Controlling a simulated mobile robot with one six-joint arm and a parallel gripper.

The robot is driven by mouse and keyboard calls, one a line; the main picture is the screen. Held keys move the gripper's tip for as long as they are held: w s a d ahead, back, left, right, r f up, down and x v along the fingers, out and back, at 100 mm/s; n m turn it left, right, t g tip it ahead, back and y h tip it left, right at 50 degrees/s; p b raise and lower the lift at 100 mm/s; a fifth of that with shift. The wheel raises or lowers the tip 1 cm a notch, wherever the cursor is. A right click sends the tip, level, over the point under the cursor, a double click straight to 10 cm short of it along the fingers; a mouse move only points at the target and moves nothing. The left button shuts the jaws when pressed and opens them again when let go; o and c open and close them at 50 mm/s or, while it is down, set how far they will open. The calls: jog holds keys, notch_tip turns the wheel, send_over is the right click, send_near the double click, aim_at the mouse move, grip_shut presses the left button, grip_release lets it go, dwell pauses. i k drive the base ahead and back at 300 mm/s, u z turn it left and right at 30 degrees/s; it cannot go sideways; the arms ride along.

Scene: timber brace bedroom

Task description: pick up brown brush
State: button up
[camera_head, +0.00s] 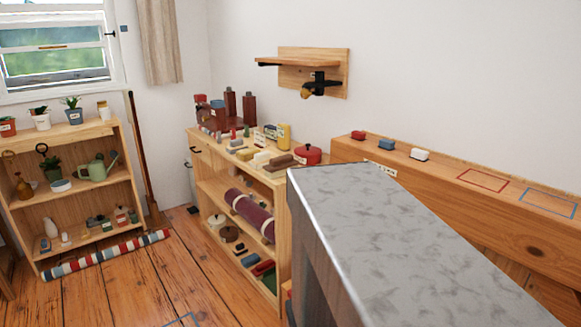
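A small brown block-shaped thing (281,161) lies on top of the light wooden shelf unit (270,180), among cream and yellow pieces and left of a red round pot. It may be the brown brush, but it is too small here for me to make out bristles. My gripper is not in view, so its state and what it may hold do not show.
A large grey mottled slab (400,235) fills the near right and hides part of the shelf unit. A wooden ledge (470,210) bears small coloured blocks. A plant shelf (75,135) stands left behind a striped roll (105,255).

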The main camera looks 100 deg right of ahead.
aim_at(277, 167)
jog(key=u, duration=0.45)
jog(key=k, duration=0.3)
jog(key=z, duration=2)
jog(key=i, duration=1)
jog(key=z, duration=0.1)
jog(key=k, duration=0.45)
jog(key=z, duration=0.05)
